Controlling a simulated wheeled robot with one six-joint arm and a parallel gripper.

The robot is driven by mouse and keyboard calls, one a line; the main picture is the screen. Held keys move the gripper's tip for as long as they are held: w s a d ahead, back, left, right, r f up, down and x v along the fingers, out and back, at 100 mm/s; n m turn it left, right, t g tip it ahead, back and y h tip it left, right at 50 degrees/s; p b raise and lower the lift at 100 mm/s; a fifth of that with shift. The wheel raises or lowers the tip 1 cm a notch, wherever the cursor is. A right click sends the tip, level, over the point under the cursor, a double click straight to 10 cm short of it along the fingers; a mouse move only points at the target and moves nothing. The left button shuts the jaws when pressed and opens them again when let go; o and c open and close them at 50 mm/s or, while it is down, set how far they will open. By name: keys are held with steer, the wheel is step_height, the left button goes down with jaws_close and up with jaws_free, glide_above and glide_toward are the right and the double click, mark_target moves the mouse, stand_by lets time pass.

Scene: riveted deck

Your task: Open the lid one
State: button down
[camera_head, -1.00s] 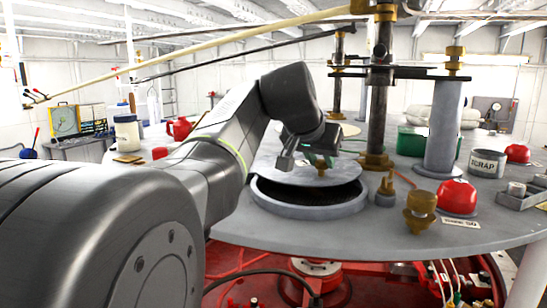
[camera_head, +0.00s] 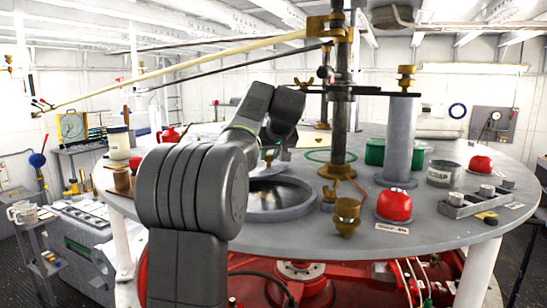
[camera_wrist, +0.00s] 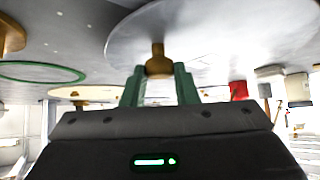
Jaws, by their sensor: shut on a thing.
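The lid (camera_wrist: 205,30) is a grey disc with a brass knob (camera_wrist: 158,62), seen close in the wrist view. My gripper (camera_wrist: 159,80) is shut on the knob, with one green finger on each side. In the head view my arm hides much of the gripper and lid. The round opening (camera_head: 310,203) has a raised grey rim and stands uncovered in front of my gripper, its dark, shiny inside showing.
A dark post with a brass foot (camera_head: 337,171) rises right of the opening. A brass valve (camera_head: 345,216), red dome (camera_head: 394,205) and grey cylinder (camera_head: 401,140) stand farther right. A green ring (camera_wrist: 42,71) lies on the deck.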

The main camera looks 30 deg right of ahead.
steer(key=shift+w+a+n+y, duration=0.1)
steer(key=shift+w+n+y, duration=0.45)
steer(key=shift+w, duration=0.45)
steer(key=c, duration=1.1)
jaws_free()
steer(key=shift+s+r+b, duration=0.2)
steer(key=shift+s+b, duration=0.05)
steer(key=shift+b, duration=0.05)
steer(key=s+b, duration=0.1)
steer(key=s, duration=0.3)
steer(key=s+b, duration=0.2)
steer(key=s, duration=0.2)
steer(key=s+b, duration=0.1)
steer(key=s, duration=0.3)
steer(key=shift+s+a+r, duration=0.15)
steer(key=shift+a+r, duration=0.05)
steer(key=shift+a, duration=0.2)
